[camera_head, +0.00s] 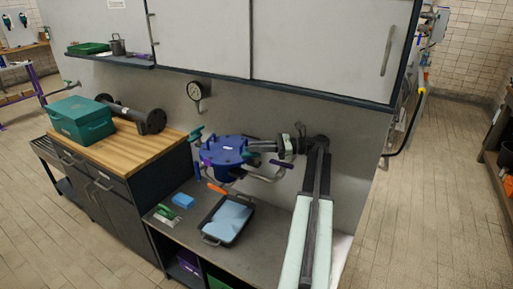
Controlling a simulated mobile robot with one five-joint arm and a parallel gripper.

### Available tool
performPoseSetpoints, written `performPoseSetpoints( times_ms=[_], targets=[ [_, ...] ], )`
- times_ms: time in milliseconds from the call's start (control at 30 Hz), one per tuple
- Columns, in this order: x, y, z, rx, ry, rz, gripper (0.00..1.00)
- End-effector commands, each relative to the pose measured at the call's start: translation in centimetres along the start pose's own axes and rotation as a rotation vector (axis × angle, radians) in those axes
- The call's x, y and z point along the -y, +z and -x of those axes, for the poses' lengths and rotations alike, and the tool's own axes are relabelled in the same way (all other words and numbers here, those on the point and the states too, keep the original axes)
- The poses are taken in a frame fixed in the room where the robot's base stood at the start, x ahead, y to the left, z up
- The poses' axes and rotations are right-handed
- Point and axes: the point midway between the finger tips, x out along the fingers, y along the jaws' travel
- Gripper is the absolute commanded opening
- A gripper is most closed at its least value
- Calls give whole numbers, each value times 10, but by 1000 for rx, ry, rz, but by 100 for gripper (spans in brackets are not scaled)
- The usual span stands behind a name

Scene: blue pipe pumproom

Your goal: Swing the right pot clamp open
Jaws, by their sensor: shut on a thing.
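A blue pot (226,148) with a round bolted lid stands above the grey bench. A teal clamp piece (197,135) shows at its left rim. My gripper (256,146) reaches in from the right to the pot's right side. It is shut on the right pot clamp, though the jaws and most of that clamp are hard to make out. A small teal part (253,158) shows just below the jaws at the rim. How far the clamp is swung cannot be told.
A dark tray with a blue sheet (228,219), an orange-handled tool (217,188), a blue block (183,200) and a green brush (165,215) are on the bench (262,250). A teal toolbox (81,121) stands on the wooden top at left. Grey cabinets hang above.

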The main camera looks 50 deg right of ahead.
Motion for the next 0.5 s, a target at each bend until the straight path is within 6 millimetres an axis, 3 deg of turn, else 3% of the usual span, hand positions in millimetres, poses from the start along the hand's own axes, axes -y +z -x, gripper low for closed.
performPoseSetpoints(
  times_ms=[500],
  targets=[
    [0, 0, -1, 0, 104, 0, 0]
  ],
)
